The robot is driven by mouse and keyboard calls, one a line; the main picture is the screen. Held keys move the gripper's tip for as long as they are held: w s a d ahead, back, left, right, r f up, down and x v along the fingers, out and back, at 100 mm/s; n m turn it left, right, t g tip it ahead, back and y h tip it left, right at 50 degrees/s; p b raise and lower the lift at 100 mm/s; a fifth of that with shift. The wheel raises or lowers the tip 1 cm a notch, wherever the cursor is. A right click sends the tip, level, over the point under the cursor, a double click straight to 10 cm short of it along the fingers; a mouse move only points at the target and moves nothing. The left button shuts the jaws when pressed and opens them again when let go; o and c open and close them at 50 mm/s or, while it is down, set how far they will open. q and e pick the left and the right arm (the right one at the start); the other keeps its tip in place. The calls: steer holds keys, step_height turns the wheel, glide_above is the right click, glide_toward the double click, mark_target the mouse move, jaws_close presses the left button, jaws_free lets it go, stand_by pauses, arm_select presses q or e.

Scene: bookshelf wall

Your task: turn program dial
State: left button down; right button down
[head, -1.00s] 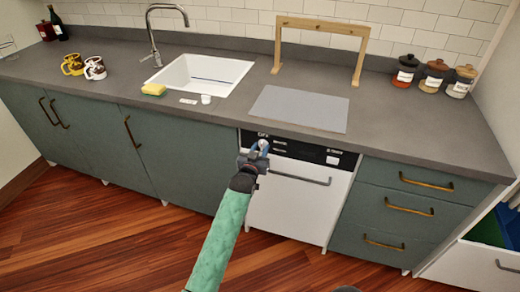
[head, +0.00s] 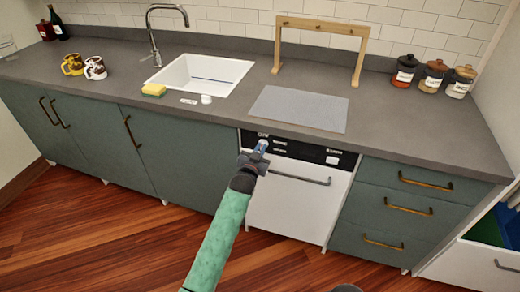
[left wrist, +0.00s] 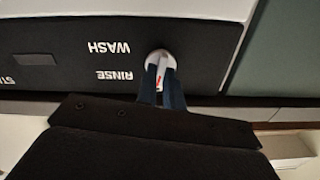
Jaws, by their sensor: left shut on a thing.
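The program dial (left wrist: 158,57) is a small round white knob on the dishwasher's black control panel (left wrist: 60,55). In the left wrist view the words WASH and RINSE are printed beside it, upside down, and a red mark shows on it between the fingers. My left gripper (left wrist: 164,80) is shut on the dial, with one dark finger on each side. In the head view my left gripper (head: 260,150) reaches the left end of the panel on the white dishwasher (head: 288,200), and it partly hides the dial.
The dishwasher's bar handle (head: 300,179) sticks out just below the panel. The grey counter (head: 400,128) overhangs above it. Closed green cabinets (head: 170,155) stand to the left and green drawers (head: 405,210) to the right. The wooden floor in front is clear.

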arm_select(q)
steer(key=m, duration=0.9)
steer(key=shift+d+f+p, duration=0.1)
steer(key=shift+d+p, duration=0.05)
steer(key=shift+p, duration=0.15)
arm_select(e)
steer(key=f, duration=0.2)
steer(key=w+f, duration=0.1)
steer(key=f, duration=0.1)
steer(key=shift+a+f, duration=0.2)
steer(key=shift+f, duration=0.1)
arm_select(q)
steer(key=shift+m, duration=0.4)
arm_select(e)
steer(key=shift+a+r, duration=0.1)
steer(key=shift+d, duration=0.2)
arm_select(q)
steer(key=c, duration=1.5)
jaws_free()
arm_select(e)
steer(key=shift+d, duration=0.15)
